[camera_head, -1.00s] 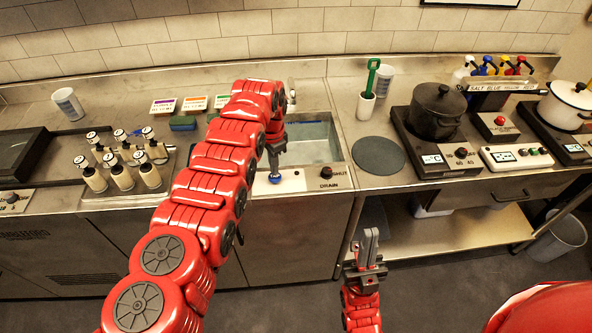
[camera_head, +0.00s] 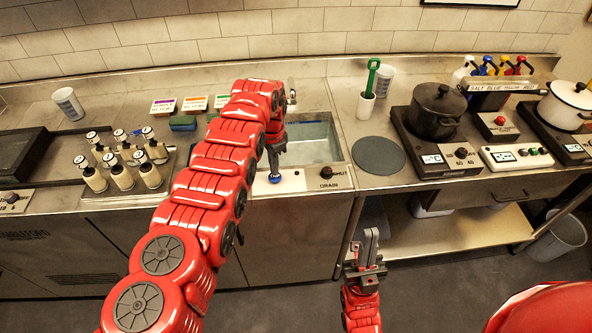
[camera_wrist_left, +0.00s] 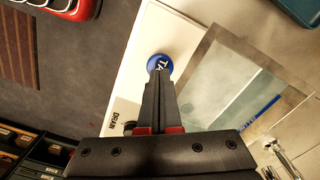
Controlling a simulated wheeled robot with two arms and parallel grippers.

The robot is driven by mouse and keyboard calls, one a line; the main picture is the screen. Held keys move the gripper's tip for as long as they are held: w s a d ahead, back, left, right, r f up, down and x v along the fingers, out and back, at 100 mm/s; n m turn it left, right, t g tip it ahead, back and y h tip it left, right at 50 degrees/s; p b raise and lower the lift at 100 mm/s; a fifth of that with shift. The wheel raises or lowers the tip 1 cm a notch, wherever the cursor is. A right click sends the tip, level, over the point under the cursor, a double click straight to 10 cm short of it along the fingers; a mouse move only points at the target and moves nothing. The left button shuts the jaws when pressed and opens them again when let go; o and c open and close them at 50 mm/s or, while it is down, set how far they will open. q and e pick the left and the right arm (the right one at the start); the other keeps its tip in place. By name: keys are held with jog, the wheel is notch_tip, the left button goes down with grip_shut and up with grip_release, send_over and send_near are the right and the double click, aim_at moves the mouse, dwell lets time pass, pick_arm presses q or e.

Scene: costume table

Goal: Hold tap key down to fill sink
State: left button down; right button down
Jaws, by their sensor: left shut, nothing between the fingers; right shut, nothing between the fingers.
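The blue round tap key (camera_head: 275,178) sits on a white panel at the sink's front edge. It also shows in the left wrist view (camera_wrist_left: 160,64), with white lettering partly covered by my fingertips. My left gripper (camera_head: 272,170) is shut with nothing between its fingers, and its tips are at the top of the tap key, seemingly touching it. The sink (camera_head: 312,143) shows behind the key with pale, water-like content; its level is hard to tell. A blue line marks its wall in the wrist view (camera_wrist_left: 262,112). My right gripper (camera_head: 368,246) is shut and empty, low in front of the counter.
A dark drain knob (camera_head: 326,172) sits right of the tap key. A round grey mat (camera_head: 378,155), a black pot (camera_head: 436,110) and a green-handled tool in a white cup (camera_head: 366,104) stand to the right. Several pump bottles (camera_head: 122,174) stand left.

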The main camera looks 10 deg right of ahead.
pick_arm(q)
jog(key=shift+f, duration=0.25)
jog(key=shift+f+b, duration=1)
jog(key=shift+b, duration=0.25)
notch_tip(320, 180, up, 5)
jog(key=p, duration=0.4)
jog(key=shift+f, duration=0.2)
jog(key=shift+r, duration=0.4)
jog(key=shift+f, duration=0.1)
